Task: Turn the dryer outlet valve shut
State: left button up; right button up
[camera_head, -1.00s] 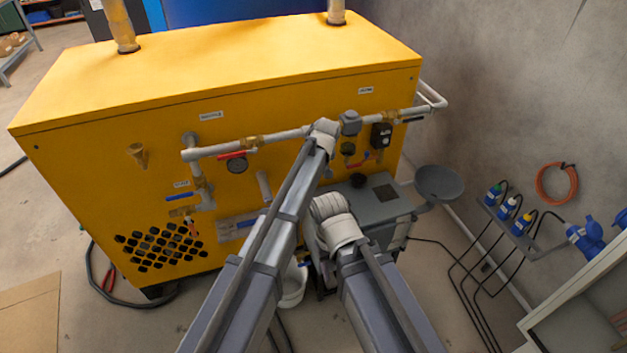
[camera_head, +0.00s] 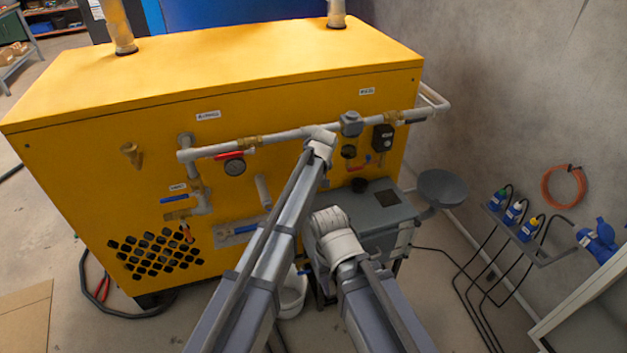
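The yellow dryer cabinet (camera_head: 90,140) carries a grey pipe along its front, with brass valves and small labels too blurred to read. Another has a red handle (camera_head: 229,155), and a lower one has a blue handle (camera_head: 174,199). I cannot tell by label which is the dryer outlet valve. My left gripper (camera_head: 321,143) overlaps the pipe's middle in the picture. My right gripper (camera_head: 337,233) is lower, in front of a grey box. The fingers of both are hidden, and contact is unclear.
The grey box (camera_head: 385,215) stands before the cabinet's right side, with a dark round pan (camera_head: 443,186) beside it. A white bucket (camera_head: 291,296) is on the floor below my arms.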

pick_arm(q)
grip_shut()
dwell(1.0)
